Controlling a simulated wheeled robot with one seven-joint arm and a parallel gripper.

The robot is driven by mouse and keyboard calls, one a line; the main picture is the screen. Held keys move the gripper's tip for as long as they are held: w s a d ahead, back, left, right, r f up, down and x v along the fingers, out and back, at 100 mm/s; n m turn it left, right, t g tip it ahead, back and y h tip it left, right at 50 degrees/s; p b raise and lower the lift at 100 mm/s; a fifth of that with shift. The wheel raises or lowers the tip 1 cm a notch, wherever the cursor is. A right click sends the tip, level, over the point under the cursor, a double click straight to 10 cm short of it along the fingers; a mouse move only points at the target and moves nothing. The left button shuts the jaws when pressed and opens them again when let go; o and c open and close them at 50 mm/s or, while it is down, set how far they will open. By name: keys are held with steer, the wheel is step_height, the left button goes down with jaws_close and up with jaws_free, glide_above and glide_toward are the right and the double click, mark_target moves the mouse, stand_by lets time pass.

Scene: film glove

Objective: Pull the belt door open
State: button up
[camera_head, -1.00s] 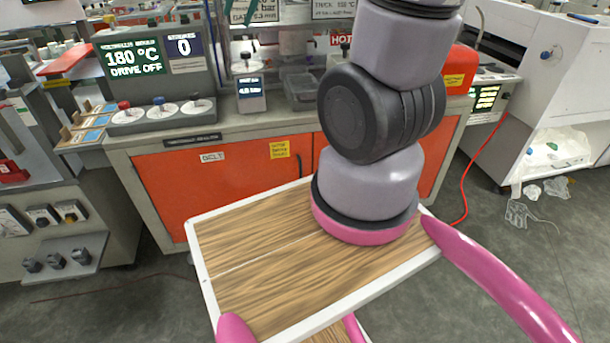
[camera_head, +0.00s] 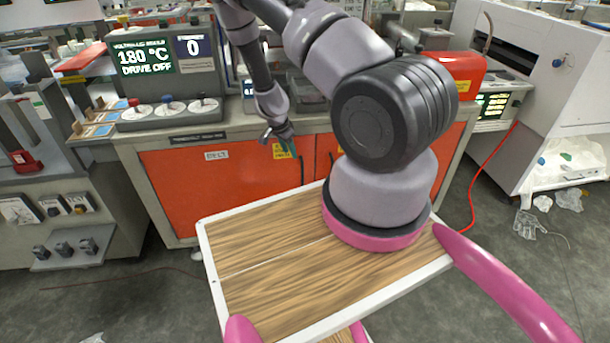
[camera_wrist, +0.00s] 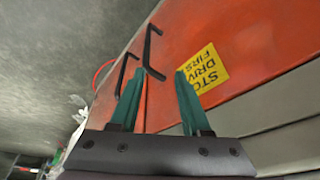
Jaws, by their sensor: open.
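The belt door (camera_head: 225,190) is an orange cabinet front with a "BELT" label (camera_head: 216,155), and looks shut. Its black handle (camera_wrist: 148,52) shows in the wrist view beside a yellow "STOP DRIVE FIRST" sticker (camera_wrist: 205,70); the handle also shows at the door's right edge in the head view (camera_head: 301,170). My gripper (camera_head: 287,149) is in front of the door's upper right, partly covering the sticker. In the wrist view its two teal fingers (camera_wrist: 158,76) are apart and empty. The handle appears between and beyond the fingertips; I cannot tell the remaining distance.
A second black handle (camera_wrist: 126,74) on the adjoining orange door is close beside the left finger. The grey counter edge (camera_head: 190,135) overhangs the doors. A white-rimmed wooden tray top (camera_head: 260,285) is in front of the cabinet. Grey floor lies left of it.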

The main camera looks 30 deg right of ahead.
mark_target(302, 169)
steer(key=shift+h, duration=0.5)
steer(key=d+f, duration=0.1)
steer(key=s+d+f, duration=0.1)
steer(key=f, duration=0.3)
steer(key=shift+s+d+f, duration=0.15)
steer(key=shift+s+d, duration=0.05)
steer(key=shift+d, duration=0.2)
steer(key=x, duration=0.9)
steer(key=shift+f, duration=0.45)
jaws_close()
